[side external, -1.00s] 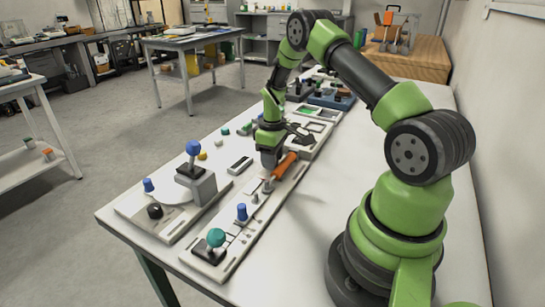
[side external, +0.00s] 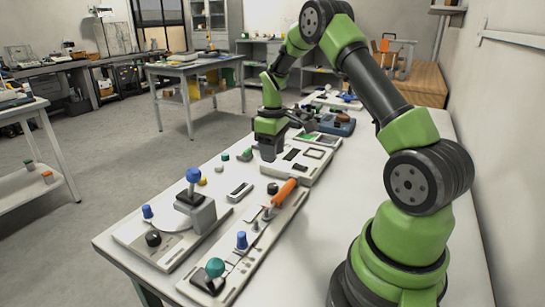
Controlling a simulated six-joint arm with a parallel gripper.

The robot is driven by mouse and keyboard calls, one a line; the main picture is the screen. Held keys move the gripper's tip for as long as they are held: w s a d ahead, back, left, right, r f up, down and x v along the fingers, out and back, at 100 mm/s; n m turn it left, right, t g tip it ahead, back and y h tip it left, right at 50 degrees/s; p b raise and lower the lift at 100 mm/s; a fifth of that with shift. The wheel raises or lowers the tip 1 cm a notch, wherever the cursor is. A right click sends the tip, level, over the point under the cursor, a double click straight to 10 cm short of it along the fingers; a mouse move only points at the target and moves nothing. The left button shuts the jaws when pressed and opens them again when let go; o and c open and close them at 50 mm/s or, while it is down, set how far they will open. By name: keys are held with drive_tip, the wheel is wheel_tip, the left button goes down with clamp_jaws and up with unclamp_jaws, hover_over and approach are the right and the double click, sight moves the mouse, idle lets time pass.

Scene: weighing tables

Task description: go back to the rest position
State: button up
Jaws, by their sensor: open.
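My gripper (side external: 269,150) is at the end of the green and black arm, pointing down over the far half of the white table (side external: 325,225). It is open, and I see nothing held in it. It hangs above or just beside a light panel (side external: 300,165) with dark and green inset areas; the exact gap cannot be told. An orange-handled tool (side external: 284,192) lies on the long near board (side external: 262,240), apart from my gripper. The fingertips are small and partly hard to make out.
A board at the left holds a blue-knobbed lever (side external: 193,176) on a grey block. A teal knob (side external: 214,267) and a blue knob (side external: 242,240) stand on the near board. A blue-grey device (side external: 338,123) sits farther back. The table's right side is bare.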

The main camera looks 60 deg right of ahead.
drive_tip(key=s+a+r+m+t, duration=0.2)
drive_tip(key=s+a+r+t, duration=0.1)
drive_tip(key=a+r, duration=0.95)
drive_tip(key=s+a+r+m+t+y, duration=0.1)
drive_tip(key=s+a+r+t, duration=0.1)
drive_tip(key=s+a, duration=0.3)
drive_tip(key=s+a+r+m+t+y, duration=0.1)
drive_tip(key=s+a+r, duration=0.3)
drive_tip(key=s, duration=0.5)
drive_tip(key=shift+a+r+m+t, duration=0.35)
drive_tip(key=shift+a+m+t, duration=0.25)
drive_tip(key=shift+a, duration=0.05)
